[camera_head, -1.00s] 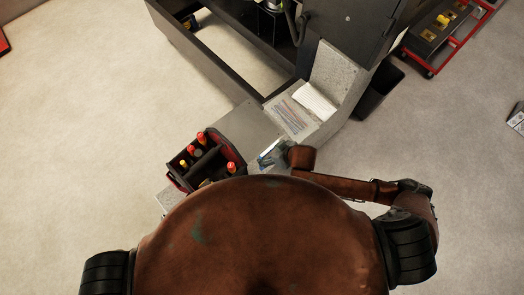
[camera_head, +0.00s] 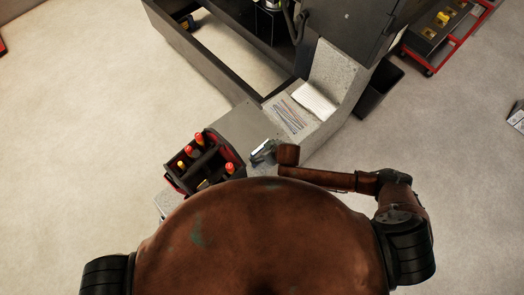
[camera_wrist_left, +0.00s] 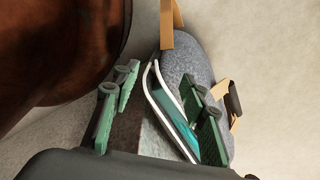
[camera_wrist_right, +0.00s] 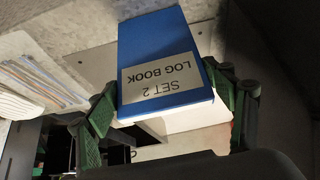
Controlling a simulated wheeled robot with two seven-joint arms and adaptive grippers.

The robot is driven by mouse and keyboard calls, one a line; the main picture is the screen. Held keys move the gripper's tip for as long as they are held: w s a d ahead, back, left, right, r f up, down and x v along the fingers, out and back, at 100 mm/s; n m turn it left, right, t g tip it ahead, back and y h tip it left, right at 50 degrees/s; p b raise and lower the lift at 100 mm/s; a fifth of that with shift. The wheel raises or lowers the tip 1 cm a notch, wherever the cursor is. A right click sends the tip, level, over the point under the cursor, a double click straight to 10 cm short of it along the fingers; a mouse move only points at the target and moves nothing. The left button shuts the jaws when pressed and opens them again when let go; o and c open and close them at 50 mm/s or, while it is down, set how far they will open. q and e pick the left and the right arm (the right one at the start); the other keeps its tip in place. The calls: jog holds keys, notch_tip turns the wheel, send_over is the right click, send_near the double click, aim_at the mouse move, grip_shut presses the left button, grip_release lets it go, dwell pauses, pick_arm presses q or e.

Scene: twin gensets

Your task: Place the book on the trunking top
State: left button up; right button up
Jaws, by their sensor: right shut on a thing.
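The blue book (camera_wrist_right: 150,40), with a white label reading "SET 2 LOG BOOK", is between the fingers of my right gripper (camera_wrist_right: 168,118), which is shut on it. In the head view my right gripper (camera_head: 264,152) is over the grey trunking (camera_head: 236,124), just right of the tool bag; the book is small and hard to make out there. Whether the book touches the trunking top cannot be told. My left gripper (camera_wrist_left: 162,112) shows only in its wrist view, with its green fingers apart. A teal, white-edged object (camera_wrist_left: 172,108) appears between them, apparently not gripped.
A tool bag (camera_head: 211,144) with red-handled tools stands left of my right gripper. Printed sheets (camera_head: 289,116) and a white paper pad (camera_head: 315,100) lie farther along the grey surface. A dark bin (camera_head: 379,90) and a red trolley (camera_head: 430,71) stand to the right.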

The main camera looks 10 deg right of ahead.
jog(key=shift+f, duration=0.15)
jog(key=o, duration=1.7)
jog(key=shift+o, duration=0.2)
